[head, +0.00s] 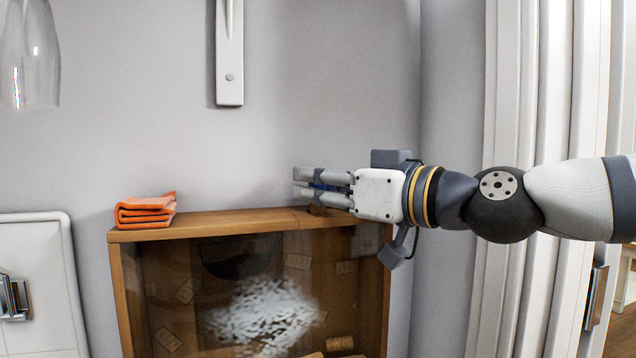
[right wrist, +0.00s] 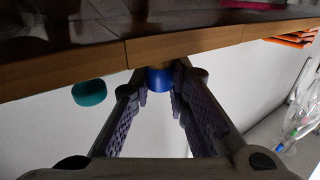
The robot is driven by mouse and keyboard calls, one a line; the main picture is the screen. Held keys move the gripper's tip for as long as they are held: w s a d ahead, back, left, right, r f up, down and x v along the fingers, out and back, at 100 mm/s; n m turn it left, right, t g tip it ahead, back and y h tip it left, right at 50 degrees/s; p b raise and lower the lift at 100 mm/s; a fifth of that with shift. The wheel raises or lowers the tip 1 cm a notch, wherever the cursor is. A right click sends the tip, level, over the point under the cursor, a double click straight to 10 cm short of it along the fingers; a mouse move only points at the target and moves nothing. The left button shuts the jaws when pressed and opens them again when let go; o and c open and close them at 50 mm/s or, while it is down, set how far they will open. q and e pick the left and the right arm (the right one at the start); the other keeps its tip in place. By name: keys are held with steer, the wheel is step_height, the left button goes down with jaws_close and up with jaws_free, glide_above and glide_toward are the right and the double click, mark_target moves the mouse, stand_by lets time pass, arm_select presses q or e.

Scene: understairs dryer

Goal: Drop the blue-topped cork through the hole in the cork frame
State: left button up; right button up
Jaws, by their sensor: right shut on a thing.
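The wooden cork frame (head: 118,290) has a glass front and several corks inside, near its bottom. My right gripper (head: 305,185) is just above the right part of its top edge, reaching in from the right. It is shut on the blue-topped cork (head: 320,187), mostly hidden by the fingers. In the right wrist view the blue top (right wrist: 159,79) sits between the fingertips, close to the frame's wooden top (right wrist: 190,45). I cannot make out the hole, or whether the cork touches the frame. My left gripper is not in view.
A folded orange cloth (head: 146,211) lies on the frame's top left. A teal round thing (right wrist: 90,92) shows beside the fingers in the right wrist view. A white cabinet door (head: 40,270) stands at left, and a white door frame (head: 505,120) at right.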

steer(key=shift+f, duration=0.35)
